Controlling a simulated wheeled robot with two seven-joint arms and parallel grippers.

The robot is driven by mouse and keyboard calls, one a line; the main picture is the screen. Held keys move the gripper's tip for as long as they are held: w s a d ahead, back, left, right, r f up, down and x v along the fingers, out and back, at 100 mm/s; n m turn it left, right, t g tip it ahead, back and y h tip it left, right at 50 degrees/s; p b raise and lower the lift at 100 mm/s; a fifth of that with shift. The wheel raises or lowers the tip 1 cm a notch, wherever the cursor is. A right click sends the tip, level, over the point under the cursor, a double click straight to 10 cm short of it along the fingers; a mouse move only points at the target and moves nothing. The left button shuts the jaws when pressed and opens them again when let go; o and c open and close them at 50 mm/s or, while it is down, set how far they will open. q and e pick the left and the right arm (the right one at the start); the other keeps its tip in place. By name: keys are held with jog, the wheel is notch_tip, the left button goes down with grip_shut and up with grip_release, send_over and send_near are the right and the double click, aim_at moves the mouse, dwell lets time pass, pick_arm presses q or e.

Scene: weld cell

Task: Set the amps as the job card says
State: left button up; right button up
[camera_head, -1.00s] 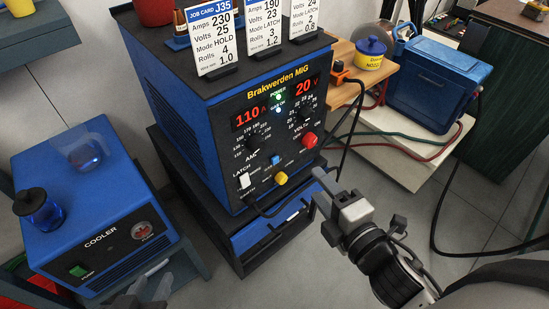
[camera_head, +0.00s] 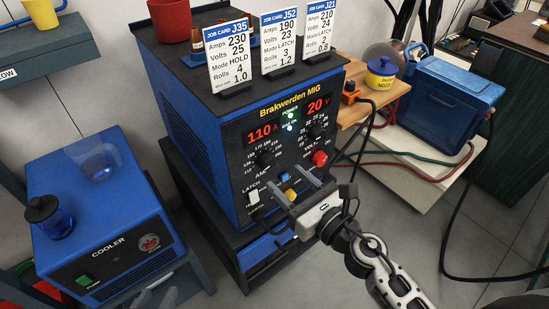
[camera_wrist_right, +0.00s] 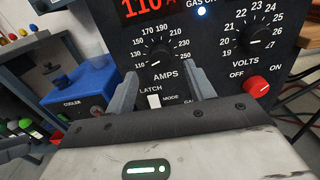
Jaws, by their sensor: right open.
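The blue welder (camera_head: 190,125) shows 110 A on its red amps display (camera_head: 262,134) and 20 V beside it. The amps knob (camera_head: 264,158) is on its front; in the right wrist view the knob (camera_wrist_right: 158,54) is black, ringed by numbers from 110 to 250. My right gripper (camera_head: 295,187) is open and empty in front of the lower panel, its fingers (camera_wrist_right: 162,88) below the amps knob and either side of the latch switch (camera_wrist_right: 154,101). Job cards J35 (camera_head: 230,58), J52 (camera_head: 285,45) and J21 (camera_head: 320,32) list 230, 190 and 210 amps. A small part of my left gripper (camera_head: 168,297) shows at the bottom edge.
The volts knob (camera_head: 317,133) and a red on-off knob (camera_head: 319,158) are right of the amps knob. A yellow knob (camera_head: 290,195) is low on the panel. A blue cooler (camera_head: 100,225) stands at the left. Cables hang at the right.

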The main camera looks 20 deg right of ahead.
aim_at(270, 164)
jog(key=x, duration=0.5)
jog(key=shift+w+p, duration=0.15)
jog(key=shift+p, duration=0.2)
jog(key=c, duration=1)
